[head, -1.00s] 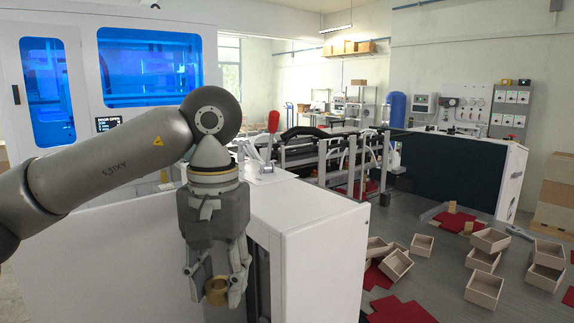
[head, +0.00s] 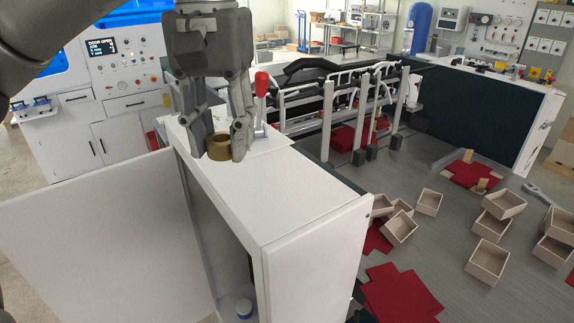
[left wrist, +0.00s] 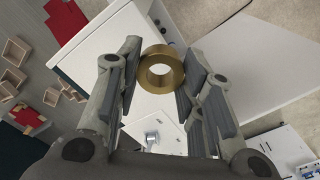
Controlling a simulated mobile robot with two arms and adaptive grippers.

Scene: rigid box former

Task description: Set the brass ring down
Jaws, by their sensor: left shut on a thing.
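The brass ring (head: 219,147) is a short, thick ring held between the fingertips of my left gripper (head: 220,138). In the left wrist view the ring (left wrist: 162,68) shows its open hole between the two fingers (left wrist: 155,85). In the head view the ring appears over the white cabinet's top (head: 270,185), near its back left part. The wrist view shows the white surface behind the ring. I cannot tell the exact height of the ring above it. My right gripper is in neither view.
The cabinet's door (head: 90,235) stands open to the left, and a jar (head: 243,308) is inside. Open boxes (head: 488,260) and red sheets (head: 398,295) lie right. The cabinet top's front is clear.

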